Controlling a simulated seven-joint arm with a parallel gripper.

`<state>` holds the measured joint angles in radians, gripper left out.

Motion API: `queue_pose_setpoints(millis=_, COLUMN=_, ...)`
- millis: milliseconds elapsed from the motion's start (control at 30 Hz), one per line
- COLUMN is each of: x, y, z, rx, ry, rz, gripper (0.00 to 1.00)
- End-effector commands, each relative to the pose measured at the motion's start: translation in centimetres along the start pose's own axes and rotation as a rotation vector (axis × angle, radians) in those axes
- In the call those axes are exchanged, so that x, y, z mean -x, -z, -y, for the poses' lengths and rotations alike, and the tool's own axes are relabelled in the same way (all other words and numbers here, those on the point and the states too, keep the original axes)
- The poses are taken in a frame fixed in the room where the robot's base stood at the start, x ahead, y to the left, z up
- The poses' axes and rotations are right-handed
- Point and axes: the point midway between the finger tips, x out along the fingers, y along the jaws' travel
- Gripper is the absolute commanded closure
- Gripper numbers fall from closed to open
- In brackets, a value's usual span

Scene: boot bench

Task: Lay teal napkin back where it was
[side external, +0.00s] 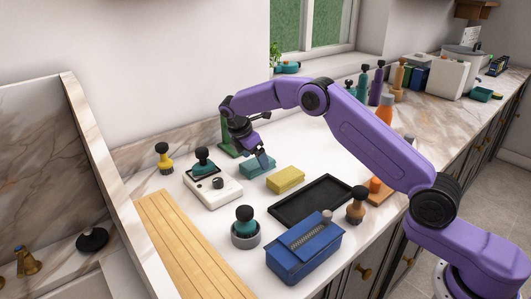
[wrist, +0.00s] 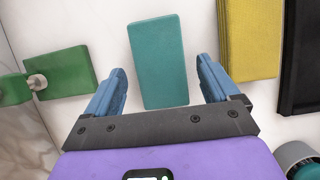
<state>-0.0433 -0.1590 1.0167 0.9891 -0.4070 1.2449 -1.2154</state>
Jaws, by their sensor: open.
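The teal napkin (side external: 257,167) is a flat folded block on the white counter. It lies left of and behind the yellow block in the side external view. In the wrist view the teal napkin (wrist: 158,62) lies ahead of and between my fingers, with its lower end near them. My gripper (wrist: 160,85) is open, one blue finger on each side of the napkin, with gaps on both sides. In the side external view my gripper (side external: 262,158) is low at the napkin, and I cannot tell whether it touches it.
A yellow block (side external: 286,179) and a black tray (side external: 311,201) lie to the right. A green object (wrist: 65,73) stands to the left. A white scale-like box (side external: 213,187), a blue box (side external: 306,250) and a wooden board (side external: 182,245) are nearer. Small bare counter gaps lie between them.

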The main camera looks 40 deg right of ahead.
Motion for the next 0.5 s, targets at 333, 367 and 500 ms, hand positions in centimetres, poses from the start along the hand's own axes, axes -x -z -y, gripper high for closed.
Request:
queue_pose_setpoints(millis=333, x=2.1, y=5.3, z=0.0, rx=0.001, ry=0.0, rz=-0.001, gripper=0.12)
queue_pose_setpoints(millis=367, x=2.2, y=5.5, z=0.0, rx=0.001, ry=0.0, rz=-0.001, gripper=0.12)
queue_pose_setpoints(millis=500, x=2.5, y=6.0, z=0.0, rx=0.0, ry=-0.001, rz=-0.001, gripper=0.12)
